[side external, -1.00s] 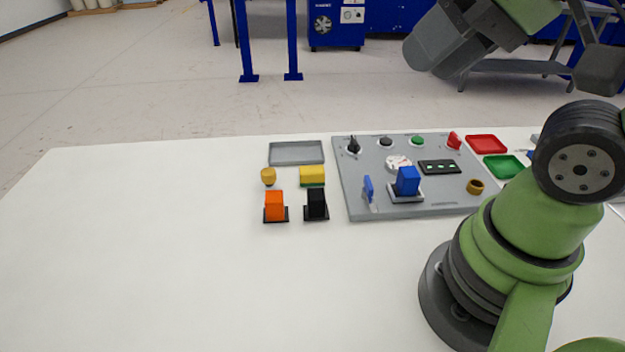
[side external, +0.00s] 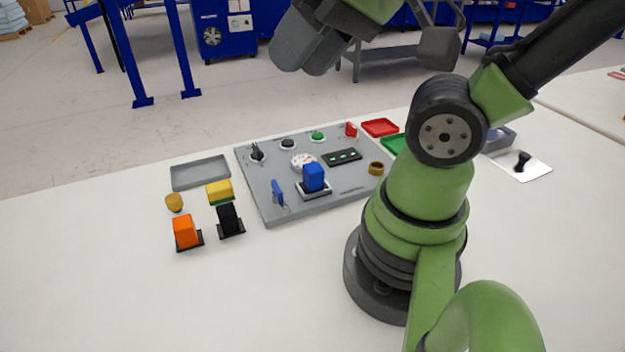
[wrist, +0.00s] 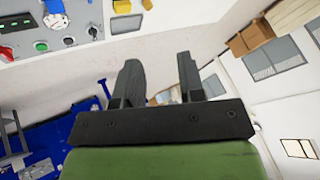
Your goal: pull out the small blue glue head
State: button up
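I cannot tell which of the two is the small blue glue head. In the wrist view my gripper (wrist: 158,78) has its two dark fingers apart, with nothing between them. It points away from the panel, whose edge shows at the upper left with a blue piece (wrist: 54,14). My fingers do not show clearly in the side view.
The panel carries a red switch (side external: 351,130), a green button (side external: 318,136) and a brass ring (side external: 376,168). Left of it are an orange block (side external: 185,231), a black block (side external: 230,219), a yellow block (side external: 219,191) and a grey tray (side external: 200,173). The front left table is clear.

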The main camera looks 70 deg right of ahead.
jog(key=o, duration=0.5)
jog(key=shift+c, duration=0.2)
jog(key=o, duration=0.3)
jog(key=shift+w+d+f, duration=0.2)
jog(key=shift+w, duration=0.1)
jog(key=m+g+h, duration=0.2)
jog(key=m+g, duration=0.3)
jog(key=g, duration=0.2)
send_over(313, 167)
notch_tip(313, 167, down, 18)
jog(key=shift+a+r, duration=0.1)
jog(key=shift+f, duration=0.25)
jog(key=shift+f, duration=4.5)
